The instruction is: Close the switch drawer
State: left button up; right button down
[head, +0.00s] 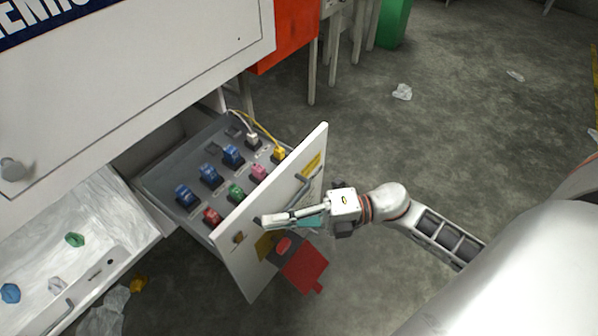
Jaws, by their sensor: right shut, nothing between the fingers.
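The switch drawer (262,205) stands pulled out of the white cabinet (120,75). Its grey panel carries several coloured switches: blue, red, green, pink, yellow and white. Its white front faces right and has a handle (303,189). My right gripper (264,221) is shut and empty. Its fingertips are at the outer face of the drawer front, below and left of the handle; I cannot tell whether they touch it. My left gripper is not in view.
A second open drawer (95,275) at lower left holds crumpled film and small coloured pieces. A red flap (304,271) is below my right gripper. Crumpled scraps (402,92) lie on the grey floor. A green bin (394,22) stands at the back. The floor right of the drawer is mostly clear.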

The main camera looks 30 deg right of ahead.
aim_at(242, 214)
jog(key=w, duration=0.1)
jog(key=w+a, duration=0.1)
jog(key=w, duration=0.1)
jog(key=shift+f, duration=0.1)
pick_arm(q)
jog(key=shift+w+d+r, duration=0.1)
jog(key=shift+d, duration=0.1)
pick_arm(e)
jog(key=shift+w+a, duration=0.1)
jog(key=shift+w, duration=0.2)
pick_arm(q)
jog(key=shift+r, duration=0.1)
pick_arm(e)
jog(key=shift+w, duration=0.1)
